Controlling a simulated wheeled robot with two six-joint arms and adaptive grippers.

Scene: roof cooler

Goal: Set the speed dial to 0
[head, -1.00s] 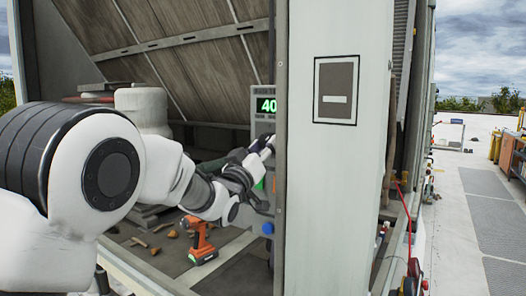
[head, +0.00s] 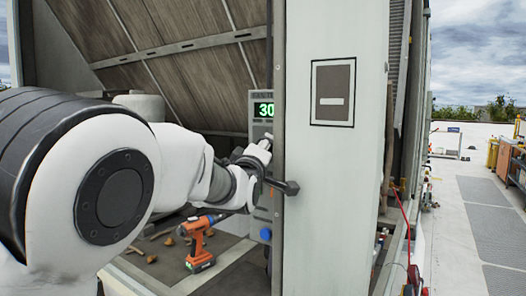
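The control panel (head: 262,92) is a narrow grey box inside the cooler, beside the pale cabinet post. Its green display (head: 264,110) reads 30, though the post may cut off part of it. A blue button (head: 266,234) shows low on the panel. The speed dial is hidden behind my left gripper (head: 268,160), which is at the panel just below the display. One dark finger part sticks out to the right in front of the post. I cannot tell whether the fingers are open or shut on the dial. My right gripper is not in view.
An orange cordless drill (head: 199,240) stands on the cooler floor among small brown debris. The pale post (head: 335,200) with a framed sign (head: 332,92) stands close to the right of my gripper. A red cable (head: 402,212) hangs further right, by the open roof walkway.

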